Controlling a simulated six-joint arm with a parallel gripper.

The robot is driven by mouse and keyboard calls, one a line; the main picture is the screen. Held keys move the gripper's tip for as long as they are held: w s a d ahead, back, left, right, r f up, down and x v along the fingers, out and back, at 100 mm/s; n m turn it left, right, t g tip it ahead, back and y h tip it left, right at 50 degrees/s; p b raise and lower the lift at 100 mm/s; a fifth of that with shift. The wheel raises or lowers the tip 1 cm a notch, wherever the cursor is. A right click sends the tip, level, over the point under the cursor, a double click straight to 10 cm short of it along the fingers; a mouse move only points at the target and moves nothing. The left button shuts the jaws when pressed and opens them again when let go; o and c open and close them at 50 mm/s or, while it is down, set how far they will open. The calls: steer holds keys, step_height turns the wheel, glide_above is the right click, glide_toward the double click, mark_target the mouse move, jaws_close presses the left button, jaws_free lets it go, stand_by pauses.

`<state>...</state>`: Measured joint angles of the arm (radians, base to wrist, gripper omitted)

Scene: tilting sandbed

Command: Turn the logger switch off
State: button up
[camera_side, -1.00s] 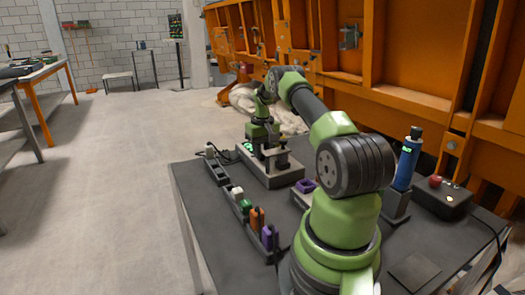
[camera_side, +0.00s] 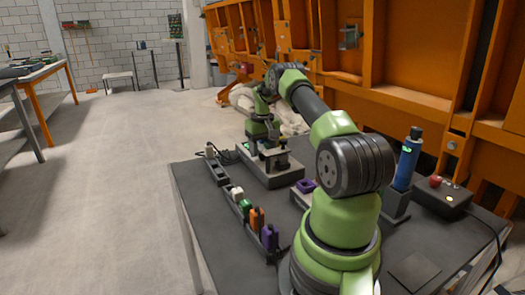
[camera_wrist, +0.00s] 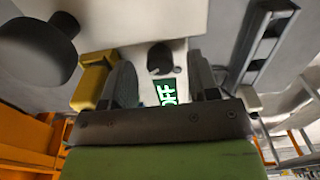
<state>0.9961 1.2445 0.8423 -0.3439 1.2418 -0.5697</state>
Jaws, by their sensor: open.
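The logger box (camera_side: 287,179) is a pale grey unit with a dark base, near the table's far left edge in the side view. In the wrist view its pale panel (camera_wrist: 140,25) fills the upper middle. A green-lit display (camera_wrist: 166,92) on it reads OFF. A dark round part (camera_wrist: 159,56), perhaps the switch knob, sits just above the display; its lever or setting cannot be made out. My gripper (camera_wrist: 160,72) is open, its fingers on either side of the display and close over the panel. In the side view my gripper (camera_side: 270,150) is above the box, partly hiding it.
A yellow block (camera_wrist: 92,80) and a black knob (camera_wrist: 40,48) are left of the fingers in the wrist view.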

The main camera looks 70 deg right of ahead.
step_height(320, 180, up, 9)
stand_by(0.3)
steer(key=w+a+r+n+t, duration=0.1)
steer(key=w+a+r+t, duration=0.15)
steer(key=a+r, duration=0.7)
steer(key=w+a+r+n+t, duration=0.1)
steer(key=w+a+r+n, duration=0.15)
steer(key=a+r, duration=0.75)
steer(key=s+a+f+t+y, duration=0.1)
steer(key=s+a+f+t, duration=0.1)
steer(key=s+a, duration=0.5)
steer(key=s+a+f+n+t+y, duration=0.1)
steer(key=s+a+f, duration=0.1)
steer(key=s+a, duration=0.5)
steer(key=a, duration=0.6)
steer(key=shift+s+t, duration=0.3)
steer(key=shift+t, duration=0.05)
